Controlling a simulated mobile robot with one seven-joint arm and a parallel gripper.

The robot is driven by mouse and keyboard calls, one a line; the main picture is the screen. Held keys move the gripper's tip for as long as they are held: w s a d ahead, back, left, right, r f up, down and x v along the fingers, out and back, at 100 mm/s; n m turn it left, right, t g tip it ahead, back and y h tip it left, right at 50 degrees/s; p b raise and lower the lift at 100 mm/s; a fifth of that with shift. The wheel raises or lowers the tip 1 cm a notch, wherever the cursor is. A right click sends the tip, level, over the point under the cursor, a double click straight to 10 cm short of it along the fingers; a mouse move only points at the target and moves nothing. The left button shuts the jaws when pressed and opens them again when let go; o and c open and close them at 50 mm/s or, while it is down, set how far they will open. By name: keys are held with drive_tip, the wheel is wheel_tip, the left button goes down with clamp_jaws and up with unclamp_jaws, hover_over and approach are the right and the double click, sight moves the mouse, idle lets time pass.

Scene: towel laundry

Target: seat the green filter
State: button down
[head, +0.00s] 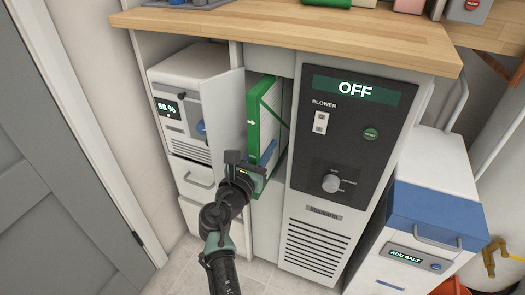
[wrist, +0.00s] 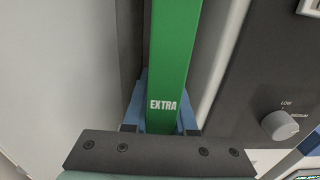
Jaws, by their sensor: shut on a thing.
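The green filter (head: 253,118) stands upright and slightly tilted in a tall narrow bay beside the blower panel. Its green frame carries a white arrow, and its pale face shows on the right. In the wrist view its green front edge (wrist: 172,60) reads "EXTRA". My gripper (head: 257,158) is shut on the lower front part of the filter; in the wrist view the blue fingers (wrist: 162,118) lie on both sides of its edge. The filter's front edge is still outside the bay opening. The back of the filter and the inside of the bay are mostly hidden.
An open white door panel (head: 224,110) stands just left of the filter. The dark blower panel (head: 345,135) on the right reads "OFF", with a switch (head: 321,123) and a knob (head: 331,183). A wooden counter (head: 200,22) overhangs above. A white unit (head: 180,100) reads 68 %.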

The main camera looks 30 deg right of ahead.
sight(275, 131)
drive_tip(key=shift+b+x, duration=2.1)
drive_tip(key=shift+x, duration=1.45)
drive_tip(key=c, duration=0.6)
unclamp_jaws()
drive_tip(key=shift+c, duration=0.2)
